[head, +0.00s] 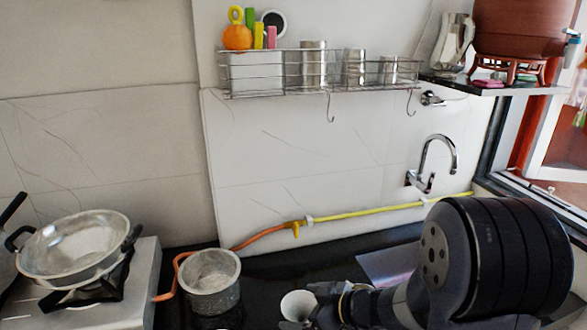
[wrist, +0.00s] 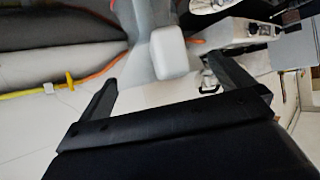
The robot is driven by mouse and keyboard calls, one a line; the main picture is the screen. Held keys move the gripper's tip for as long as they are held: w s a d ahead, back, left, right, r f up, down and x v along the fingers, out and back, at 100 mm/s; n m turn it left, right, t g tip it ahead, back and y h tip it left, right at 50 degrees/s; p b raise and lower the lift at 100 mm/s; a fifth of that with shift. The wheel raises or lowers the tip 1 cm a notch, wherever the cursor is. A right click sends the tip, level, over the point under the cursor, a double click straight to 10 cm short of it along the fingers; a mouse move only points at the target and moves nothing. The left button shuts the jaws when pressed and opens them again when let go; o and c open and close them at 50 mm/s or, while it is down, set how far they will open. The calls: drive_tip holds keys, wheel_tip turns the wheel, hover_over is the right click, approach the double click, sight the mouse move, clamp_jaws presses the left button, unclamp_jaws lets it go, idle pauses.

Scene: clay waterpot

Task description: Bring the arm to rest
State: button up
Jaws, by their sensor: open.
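My arm comes in from the lower right of the head view, its dark, thick joint in front of the counter. My gripper (head: 308,306) is low in the middle of that view, close to a white cup (head: 298,305). In the wrist view the two black fingers of my gripper (wrist: 175,75) stand wide apart. A pale, rounded block-like thing (wrist: 170,52) shows beyond the gap between them. I cannot tell whether it is the cup, nor whether the fingers touch anything.
A metal pot (head: 210,283) stands left of my gripper. A pan (head: 75,245) sits on the stove (head: 125,290). A yellow-orange hose (head: 350,211) runs along the wall below a tap (head: 438,155). A wire rack (head: 320,75) and a clay waterpot (head: 525,28) are higher up.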

drive_tip(key=shift+w+a+f, duration=0.3)
drive_tip(key=shift+a, duration=0.15)
drive_tip(key=shift+r, duration=0.1)
drive_tip(key=shift+s+r, duration=0.1)
drive_tip(key=shift+d, duration=0.1)
drive_tip(key=p+v, duration=0.2)
drive_tip(key=v, duration=0.8)
drive_tip(key=b+x, duration=0.2)
drive_tip(key=x, duration=0.8)
drive_tip(key=shift+f, duration=0.3)
drive_tip(key=shift+w+a+r+b, duration=0.1)
drive_tip(key=shift+w+a+b, duration=0.1)
drive_tip(key=shift+b, duration=0.4)
wheel_tip(320, 180, up, 8)
drive_tip(key=p, duration=0.4)
drive_tip(key=shift+s+p, duration=0.15)
drive_tip(key=shift+p, duration=0.15)
wheel_tip(320, 180, up, 4)
drive_tip(key=p, duration=0.5)
drive_tip(key=shift+r+p, duration=0.25)
drive_tip(key=shift+p, duration=0.05)
